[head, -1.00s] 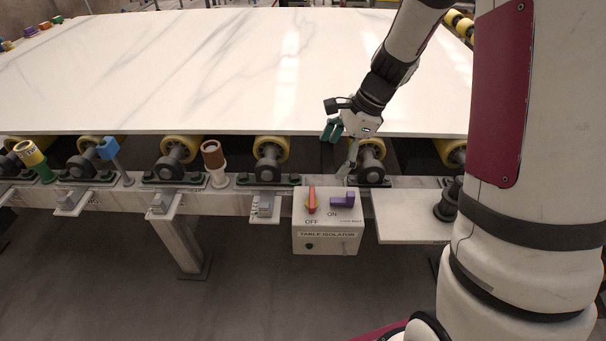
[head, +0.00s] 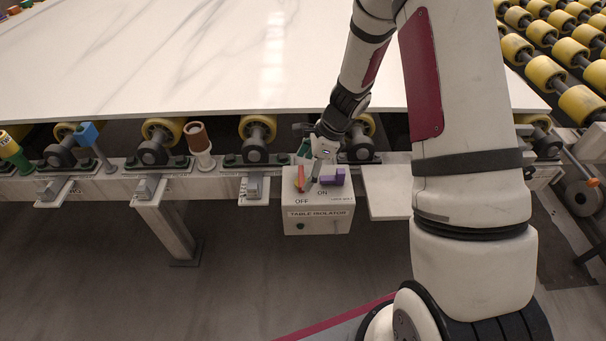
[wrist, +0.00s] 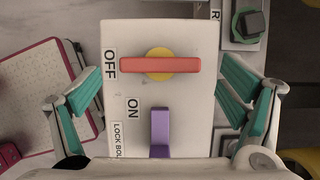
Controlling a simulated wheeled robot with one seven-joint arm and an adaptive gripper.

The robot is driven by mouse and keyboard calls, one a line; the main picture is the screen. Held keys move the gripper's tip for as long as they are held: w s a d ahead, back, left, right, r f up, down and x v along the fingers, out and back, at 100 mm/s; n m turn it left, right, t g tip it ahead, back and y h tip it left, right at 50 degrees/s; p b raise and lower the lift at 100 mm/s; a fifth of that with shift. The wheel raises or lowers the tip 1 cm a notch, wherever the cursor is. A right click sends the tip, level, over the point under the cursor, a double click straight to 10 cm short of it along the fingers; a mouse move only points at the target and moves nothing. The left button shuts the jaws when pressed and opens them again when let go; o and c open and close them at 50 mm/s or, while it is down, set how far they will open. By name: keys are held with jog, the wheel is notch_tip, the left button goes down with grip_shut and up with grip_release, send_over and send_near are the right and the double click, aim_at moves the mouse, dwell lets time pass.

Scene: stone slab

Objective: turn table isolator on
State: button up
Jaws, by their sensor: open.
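The table isolator is a white box (head: 318,216) fixed to the front of the rail, with OFF and ON marks. Its red handle (wrist: 160,65) sits on a yellow round base (wrist: 159,78) and points toward OFF; it also shows in the head view (head: 300,181). A purple block, the lock bolt (wrist: 160,130), stands beside ON, apart from the handle. My gripper (wrist: 162,88) is open above the box top, its green-padded fingers on either side of the handle and touching nothing that I can see. In the head view my gripper (head: 311,160) partly hides the box's back edge.
A large white stone slab (head: 190,65) lies on yellow rollers behind the box. A brown-topped post (head: 197,140) and a blue-topped post (head: 87,134) stand on the rail to the left. A flat white plate (head: 386,192) adjoins the box's right side.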

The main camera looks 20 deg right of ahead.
jog(key=shift+x, duration=1.15)
jog(key=c, duration=1.2)
